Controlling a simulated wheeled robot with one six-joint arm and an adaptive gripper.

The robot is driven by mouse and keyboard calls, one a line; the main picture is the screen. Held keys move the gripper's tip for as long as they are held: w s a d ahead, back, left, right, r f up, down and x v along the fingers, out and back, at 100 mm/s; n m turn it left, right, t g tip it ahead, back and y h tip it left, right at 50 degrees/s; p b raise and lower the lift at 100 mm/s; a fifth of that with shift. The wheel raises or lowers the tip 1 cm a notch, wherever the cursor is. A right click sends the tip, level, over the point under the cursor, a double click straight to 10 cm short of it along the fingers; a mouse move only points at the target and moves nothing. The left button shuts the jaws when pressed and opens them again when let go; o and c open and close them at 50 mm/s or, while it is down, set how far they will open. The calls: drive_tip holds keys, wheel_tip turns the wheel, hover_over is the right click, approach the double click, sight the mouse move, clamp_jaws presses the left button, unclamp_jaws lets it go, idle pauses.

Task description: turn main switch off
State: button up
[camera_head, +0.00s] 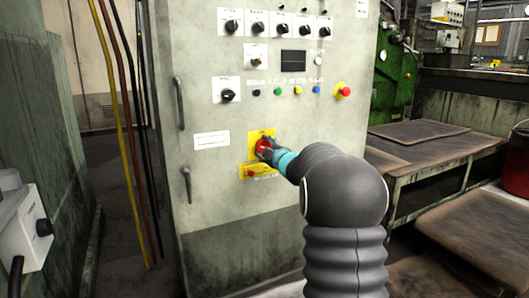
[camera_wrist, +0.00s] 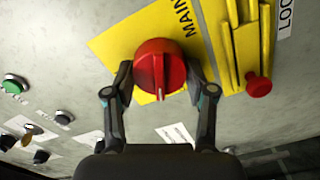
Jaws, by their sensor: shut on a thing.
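The main switch is a red rotary knob (camera_wrist: 159,68) on a yellow plate (camera_wrist: 120,47) marked "MAIN". In the head view the red knob (camera_head: 263,146) sits low on the grey cabinet front, partly hidden by my gripper (camera_head: 265,150). In the wrist view my gripper (camera_wrist: 158,85) has one finger on each side of the knob, shut on it. The knob's raised grip bar points toward the gripper's palm. The exact contact at the fingertips is partly hidden by the knob.
Below the switch is a yellow lockout bracket with a small red knob (camera_wrist: 258,86). A red emergency button (camera_head: 343,90), coloured buttons and black selectors sit higher on the panel. Door handles (camera_head: 187,184) are at the left. Brown-topped benches (camera_head: 420,130) stand to the right.

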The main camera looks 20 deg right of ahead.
drive_tip(key=n, duration=0.4)
drive_tip(key=shift+n, duration=0.3)
drive_tip(key=shift+a, duration=0.1)
idle(0.4)
drive_tip(key=o, duration=1.1)
drive_tip(key=shift+f, duration=0.1)
drive_tip(key=shift+o, duration=0.2)
drive_tip(key=s, duration=1.2)
drive_tip(key=shift+d, duration=0.2)
